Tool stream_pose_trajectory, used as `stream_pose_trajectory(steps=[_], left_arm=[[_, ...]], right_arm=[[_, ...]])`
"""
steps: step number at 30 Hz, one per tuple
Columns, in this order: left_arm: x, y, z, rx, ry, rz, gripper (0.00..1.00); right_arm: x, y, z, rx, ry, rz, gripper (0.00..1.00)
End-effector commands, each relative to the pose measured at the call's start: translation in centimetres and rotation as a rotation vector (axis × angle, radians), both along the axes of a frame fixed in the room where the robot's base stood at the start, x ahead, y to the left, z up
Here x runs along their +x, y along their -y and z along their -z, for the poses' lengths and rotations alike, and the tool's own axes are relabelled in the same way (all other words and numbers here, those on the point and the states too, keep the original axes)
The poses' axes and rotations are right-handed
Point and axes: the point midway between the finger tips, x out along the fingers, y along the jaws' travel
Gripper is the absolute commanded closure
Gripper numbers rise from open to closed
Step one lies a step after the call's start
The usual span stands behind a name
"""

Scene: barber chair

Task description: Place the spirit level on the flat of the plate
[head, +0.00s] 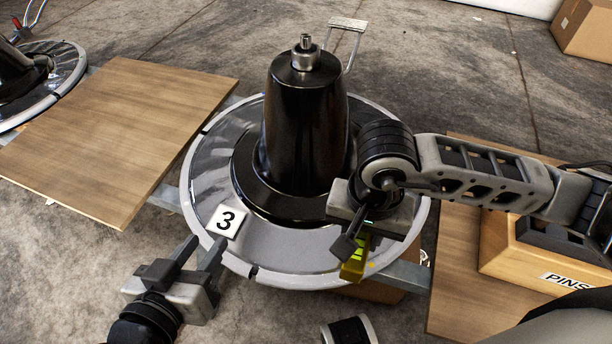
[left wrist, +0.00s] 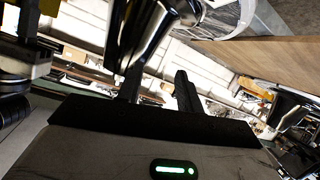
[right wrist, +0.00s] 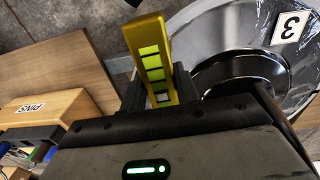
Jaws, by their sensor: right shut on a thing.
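The spirit level (head: 355,258) is a small yellow bar with bright green vials. My right gripper (head: 362,226) is shut on it, over the front right rim of the round grey plate (head: 285,248). In the right wrist view the level (right wrist: 152,62) stands between the fingers, with the plate (right wrist: 195,40) beside and behind it. I cannot tell whether the level touches the plate. My left gripper (head: 200,247) is open and empty, low at the plate's front left edge. The left wrist view shows its two dark fingers apart (left wrist: 158,88).
A tall black column (head: 305,120) stands on the plate's middle. A tag marked 3 (head: 226,221) lies on its front left. A wooden board (head: 120,130) is at left. A box labelled PINS (head: 520,250) stands on another board at right. A dark ringed part (head: 348,330) lies in front.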

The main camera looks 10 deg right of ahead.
Motion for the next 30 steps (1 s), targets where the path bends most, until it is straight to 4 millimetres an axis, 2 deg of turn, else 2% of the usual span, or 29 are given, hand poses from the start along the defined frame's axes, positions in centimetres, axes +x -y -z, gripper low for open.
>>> stream_pose_trajectory(steps=[1,5,16,21,30], left_arm=[[0.0,0.1,0.6,-0.004,0.005,0.003,0.64],[0.0,0.3,0.4,-0.012,0.016,0.008,0.64],[0.2,0.9,-0.3,-0.101,0.062,0.009,0.64],[0.3,1.3,-0.6,-0.175,0.073,0.011,0.64],[0.4,1.6,-1.1,-0.230,0.080,0.013,0.64]], right_arm=[[-0.2,-0.1,0.9,0.003,0.001,0.013,1.00],[0.5,0.1,1.7,0.003,0.003,0.033,1.00],[8.7,3.0,5.7,0.004,0.001,0.036,1.00],[10.9,3.7,9.0,0.005,0.000,0.031,1.00],[12.7,4.4,10.9,0.004,0.001,0.029,1.00]])
